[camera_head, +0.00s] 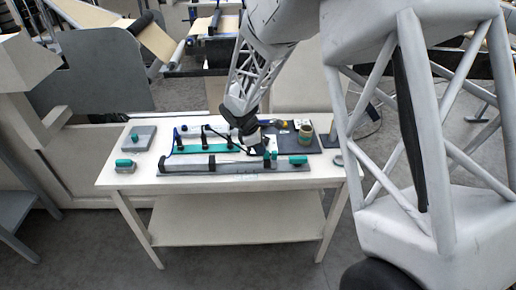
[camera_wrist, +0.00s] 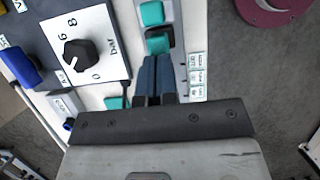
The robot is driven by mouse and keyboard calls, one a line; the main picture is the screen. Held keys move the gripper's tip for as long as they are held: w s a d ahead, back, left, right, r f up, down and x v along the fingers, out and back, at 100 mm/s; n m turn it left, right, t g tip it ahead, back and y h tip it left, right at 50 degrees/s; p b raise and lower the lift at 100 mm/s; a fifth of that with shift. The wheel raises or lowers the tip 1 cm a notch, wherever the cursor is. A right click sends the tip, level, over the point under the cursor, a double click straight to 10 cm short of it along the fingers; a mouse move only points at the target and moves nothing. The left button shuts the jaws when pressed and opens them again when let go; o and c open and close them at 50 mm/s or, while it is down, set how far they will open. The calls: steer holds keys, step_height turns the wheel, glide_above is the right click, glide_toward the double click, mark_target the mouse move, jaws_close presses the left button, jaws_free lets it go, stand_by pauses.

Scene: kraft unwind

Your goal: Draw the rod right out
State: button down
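A long grey cylinder unit (camera_head: 210,163) lies along the front of the white table in the head view. Teal parts sit at its right end, one of them a teal block (camera_head: 298,159). I cannot clearly make out the rod itself. My gripper (camera_head: 254,146) is low over the unit's right half. In the wrist view my gripper (camera_wrist: 156,60) has its two dark blue fingers side by side, with no clear gap between them. Their tips are at the near edge of a teal block (camera_wrist: 158,45); I cannot tell if they touch it. Another teal block (camera_wrist: 152,14) lies beyond.
A dial panel with a black knob (camera_wrist: 78,52) and a blue knob (camera_wrist: 20,66) are left of the fingers. A grey box (camera_head: 138,138) and a teal-topped block (camera_head: 125,165) are at the left.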

mark_target(248, 161)
steer(key=shift+s+f, duration=0.1)
steer(key=shift+a, duration=0.6)
steer(key=a, duration=0.3)
steer(key=v, duration=1)
steer(key=c, duration=1.8)
jaws_free()
steer(key=shift+d, duration=0.1)
steer(key=shift+o, duration=1)
steer(key=o, duration=0.6)
steer(key=x, duration=0.4)
steer(key=shift+d+f, duration=0.15)
steer(key=shift+d, duration=0.15)
steer(key=shift+f, duration=0.1)
steer(key=shift+f, duration=0.1)
